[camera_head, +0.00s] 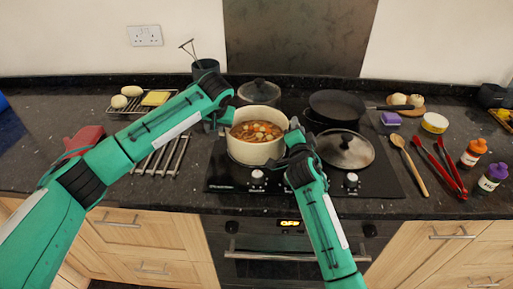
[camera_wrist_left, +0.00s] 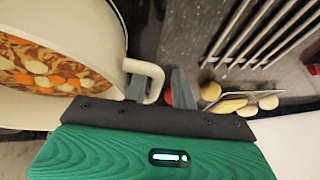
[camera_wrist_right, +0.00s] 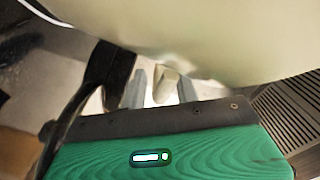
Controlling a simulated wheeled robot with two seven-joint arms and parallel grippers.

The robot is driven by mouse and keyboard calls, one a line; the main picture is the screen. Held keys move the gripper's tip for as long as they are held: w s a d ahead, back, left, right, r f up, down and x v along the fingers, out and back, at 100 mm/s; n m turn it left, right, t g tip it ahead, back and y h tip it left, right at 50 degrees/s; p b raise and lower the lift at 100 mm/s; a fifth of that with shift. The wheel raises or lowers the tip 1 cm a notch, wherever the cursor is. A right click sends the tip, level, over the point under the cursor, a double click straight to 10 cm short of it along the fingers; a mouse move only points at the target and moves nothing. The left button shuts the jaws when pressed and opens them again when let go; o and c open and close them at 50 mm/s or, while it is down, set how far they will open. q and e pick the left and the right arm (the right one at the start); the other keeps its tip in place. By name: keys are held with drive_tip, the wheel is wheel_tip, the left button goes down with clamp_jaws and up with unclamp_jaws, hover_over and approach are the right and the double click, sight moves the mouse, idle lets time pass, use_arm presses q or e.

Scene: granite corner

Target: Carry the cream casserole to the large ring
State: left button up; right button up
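The cream casserole (camera_head: 255,153), full of stew with orange and white pieces, stands upright at the front left of the black hob (camera_head: 225,179). It also shows in the left wrist view (camera_wrist_left: 112,38). My left gripper (camera_wrist_left: 158,88) is open around the casserole's left loop handle (camera_wrist_left: 157,72), one finger inside the loop and one outside. My right gripper (camera_wrist_right: 162,90) is open with the right handle (camera_wrist_right: 166,86) between its fingers. I cannot tell which hob ring is the large one; pans cover much of the hob.
A lidded pan (camera_head: 345,149) stands at the hob's front right, close to my right gripper. A black frying pan (camera_head: 337,104) stands behind it. A glass-lidded pot (camera_head: 259,91) stands behind the casserole. A metal rack (camera_head: 163,156) lies left of the hob.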

use_arm(q)
drive_tip(key=shift+s+r, duration=0.15)
use_arm(e)
drive_tip(key=shift+a+r, duration=0.1)
use_arm(q)
drive_tip(key=shift+s+d+r, duration=0.1)
drive_tip(key=shift+d+r, duration=0.1)
drive_tip(key=shift+r, duration=0.2)
drive_tip(key=v, duration=1.1)
drive_tip(key=shift+a, duration=0.2)
use_arm(e)
drive_tip(key=s, duration=1.2)
drive_tip(key=shift+a, duration=0.1)
